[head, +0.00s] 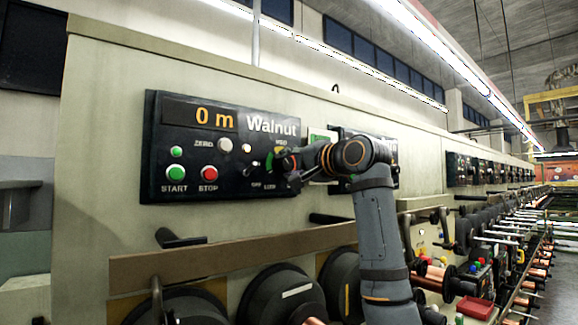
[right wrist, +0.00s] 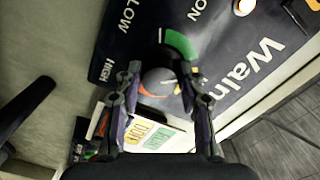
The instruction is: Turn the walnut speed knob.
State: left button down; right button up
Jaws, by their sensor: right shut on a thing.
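The Walnut panel (head: 220,145) is a dark board with a "0 m" display, on the pale cabinet. Its speed knob (right wrist: 158,80) is grey and round with a light pointer line, set between a green arc and an orange-red mark. My right gripper (head: 284,164) reaches the panel's right part and largely hides the knob in the head view. In the right wrist view, its two fingers (right wrist: 160,86) are on either side of the knob and shut on it. My left gripper is in neither view.
A green START button (head: 176,173), a red STOP button (head: 208,173) and a small toggle lever (head: 251,170) are left of my gripper. A brown rail (head: 230,254) and dark spools (head: 283,292) lie below. Another dark panel (head: 350,133) is behind my right arm.

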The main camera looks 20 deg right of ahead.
jog(key=m, duration=0.4)
jog(key=shift+m, duration=0.3)
jog(key=m, duration=0.4)
jog(key=shift+m+b, duration=0.3)
jog(key=m, duration=0.4)
jog(key=shift+m+b, duration=0.3)
jog(key=m, duration=0.4)
jog(key=shift+b, duration=0.3)
jog(key=m+b, duration=0.1)
jog(key=m, duration=0.2)
jog(key=shift+f, duration=0.15)
jog(key=shift+m+b, duration=1.15)
jog(key=shift+m, duration=0.45)
jog(key=shift+w, duration=0.1)
